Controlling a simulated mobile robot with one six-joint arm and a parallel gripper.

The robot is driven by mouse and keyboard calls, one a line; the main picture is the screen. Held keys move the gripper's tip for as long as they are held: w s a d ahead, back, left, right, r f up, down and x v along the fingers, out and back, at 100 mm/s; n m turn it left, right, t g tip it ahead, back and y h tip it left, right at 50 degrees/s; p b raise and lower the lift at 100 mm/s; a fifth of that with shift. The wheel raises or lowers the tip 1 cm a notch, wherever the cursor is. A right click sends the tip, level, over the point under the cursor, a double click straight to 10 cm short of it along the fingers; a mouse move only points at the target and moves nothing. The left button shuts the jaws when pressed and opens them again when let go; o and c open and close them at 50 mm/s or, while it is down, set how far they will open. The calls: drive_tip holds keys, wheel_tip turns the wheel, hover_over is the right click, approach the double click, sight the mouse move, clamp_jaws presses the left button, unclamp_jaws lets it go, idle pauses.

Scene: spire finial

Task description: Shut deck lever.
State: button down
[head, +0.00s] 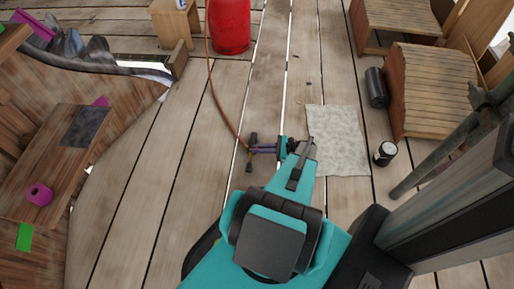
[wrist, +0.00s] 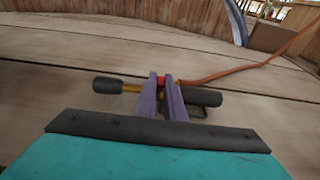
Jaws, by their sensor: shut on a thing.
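In the wrist view the gripper (wrist: 167,98) is shut on a small red part, the deck lever (wrist: 160,79), which shows only at the fingertips. The lever belongs to a torch-like tool lying on the planks, with a black nozzle end (wrist: 107,85), a brass stem (wrist: 131,88) and a black handle (wrist: 203,97). The tool (head: 249,167) shows small in the head view, across the fingertips. The fingers hide its middle, so the lever's angle cannot be told.
An orange hose (head: 218,98) runs from the tool to a red gas cylinder (head: 230,25). A pale mat (head: 340,150), a dark roll (head: 376,87) and a black can (head: 385,153) lie to the right. A wooden bench (head: 50,160) stands left. Planks between are clear.

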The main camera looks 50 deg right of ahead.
drive_tip(key=shift+s+d+f+t+y+p, duration=0.1)
drive_tip(key=shift+s+d+t+y+p, duration=0.05)
drive_tip(key=shift+t+y+p, duration=0.2)
drive_tip(key=shift+t, duration=0.25)
drive_tip(key=c, duration=1.8)
unclamp_jaws()
drive_tip(key=shift+c, duration=0.2)
drive_tip(key=shift+s, duration=0.15)
drive_tip(key=p+v, duration=0.2)
drive_tip(key=v, duration=1.1)
drive_tip(key=shift+s+d+f+p, duration=0.1)
drive_tip(key=shift+s+d+p, duration=0.15)
drive_tip(key=shift+d+p, duration=0.05)
